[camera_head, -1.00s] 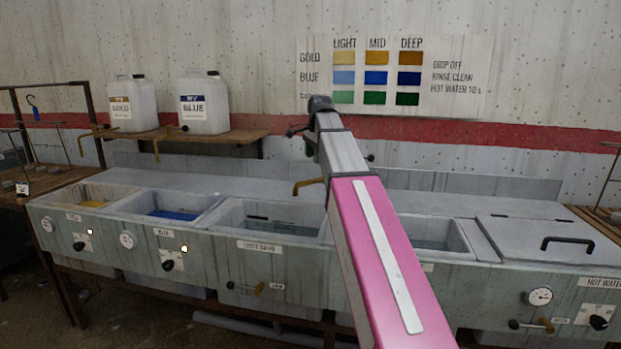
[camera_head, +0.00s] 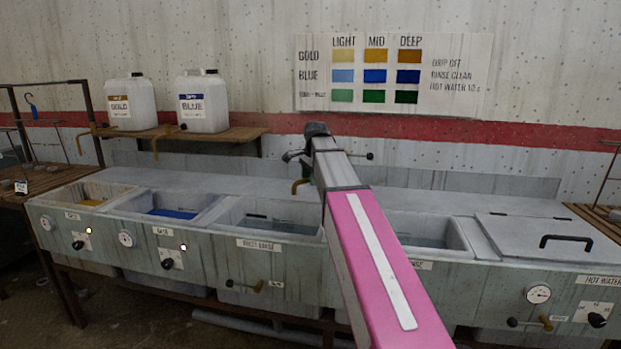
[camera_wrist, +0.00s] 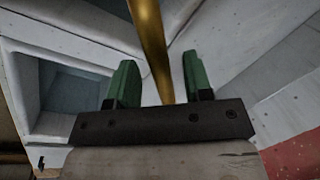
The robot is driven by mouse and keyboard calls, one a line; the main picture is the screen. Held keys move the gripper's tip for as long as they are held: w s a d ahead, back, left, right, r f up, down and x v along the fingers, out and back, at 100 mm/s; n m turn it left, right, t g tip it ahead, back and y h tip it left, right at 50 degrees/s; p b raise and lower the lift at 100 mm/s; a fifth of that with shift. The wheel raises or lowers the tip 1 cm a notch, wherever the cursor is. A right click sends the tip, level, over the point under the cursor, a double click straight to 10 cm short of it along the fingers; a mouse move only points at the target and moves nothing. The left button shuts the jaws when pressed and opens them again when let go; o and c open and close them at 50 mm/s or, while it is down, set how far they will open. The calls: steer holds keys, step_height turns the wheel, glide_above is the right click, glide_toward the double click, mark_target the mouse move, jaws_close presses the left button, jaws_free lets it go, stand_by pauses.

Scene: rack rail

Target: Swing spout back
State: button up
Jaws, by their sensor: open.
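The brass spout (camera_head: 300,185) shows just left of my arm, above the back edge of the rinse basin (camera_head: 262,232). Most of the spout and its mount are hidden behind my arm in the head view. In the wrist view the brass spout (camera_wrist: 151,45) runs between the two green fingers of my gripper (camera_wrist: 158,78). The fingers are apart, with a visible gap on the right side; contact on the left cannot be told. The gripper's fingers are mostly hidden in the head view.
A gold basin (camera_head: 62,202) and a blue basin (camera_head: 118,207) lie to the left. Another water basin (camera_head: 462,240) and a lidded hot water tank (camera_head: 500,232) lie right. Two jugs stand on a wooden shelf (camera_head: 235,135). A colour chart (camera_head: 470,50) hangs behind.

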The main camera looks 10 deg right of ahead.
jaws_close()
steer(key=w+m+h, duration=0.1)
steer(key=w+m, duration=0.7)
steer(key=w, duration=0.3)
steer(key=shift+a+m+h, duration=0.25)
steer(key=shift+m+h, duration=0.05)
steer(key=shift+w, duration=0.1)
jaws_free()
step_height(320, 180, up, 11)
steer(key=s, duration=0.2)
steer(key=shift+a+f, duration=0.15)
steer(key=shift+a, duration=0.2)
